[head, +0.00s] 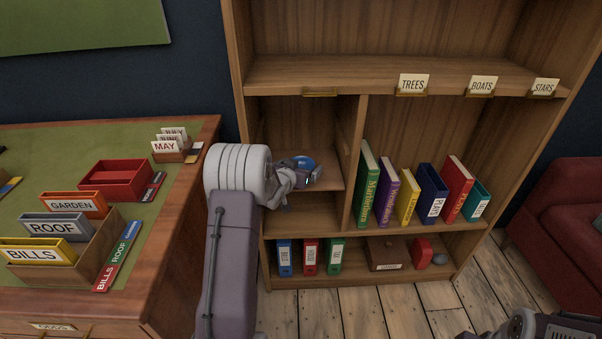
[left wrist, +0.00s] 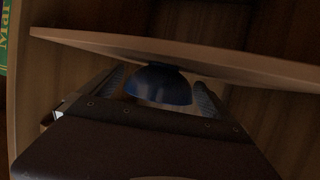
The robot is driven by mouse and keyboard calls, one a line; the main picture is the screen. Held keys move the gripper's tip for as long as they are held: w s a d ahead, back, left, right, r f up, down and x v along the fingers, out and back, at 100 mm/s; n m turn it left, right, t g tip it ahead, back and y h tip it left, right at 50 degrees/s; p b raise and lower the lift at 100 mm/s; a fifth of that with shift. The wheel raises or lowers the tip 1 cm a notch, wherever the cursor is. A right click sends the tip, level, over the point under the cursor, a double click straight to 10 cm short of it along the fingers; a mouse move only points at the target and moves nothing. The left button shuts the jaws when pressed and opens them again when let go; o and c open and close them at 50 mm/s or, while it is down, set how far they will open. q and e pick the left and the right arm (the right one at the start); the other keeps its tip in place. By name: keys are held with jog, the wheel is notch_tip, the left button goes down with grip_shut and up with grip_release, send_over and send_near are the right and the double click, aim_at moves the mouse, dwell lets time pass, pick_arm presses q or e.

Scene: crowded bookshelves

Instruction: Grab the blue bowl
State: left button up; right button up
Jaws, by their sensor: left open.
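The blue bowl (head: 303,162) sits on the small upper-left shelf of the bookcase, partly hidden by my left gripper (head: 309,177). In the left wrist view, which looks turned over, the dark blue bowl (left wrist: 160,86) touches the shelf board. My left gripper (left wrist: 160,95) is open there, with one finger on each side of the bowl. Gaps show between the fingers and the bowl. My right gripper is not in view; only part of my right arm shows at the bottom right.
The bookcase's upright divider (head: 354,160) stands just right of the bowl, with colored books (head: 410,195) beyond it. Small binders (head: 310,257) stand on the bottom shelf. A desk (head: 180,190) with a red tray (head: 115,180) is at left. A red sofa (head: 565,210) is at right.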

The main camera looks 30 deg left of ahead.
pick_arm(q)
jog(key=shift+r, duration=0.1)
jog(key=c, duration=1.4)
notch_tip(320, 180, up, 10)
jog(key=p, duration=0.5)
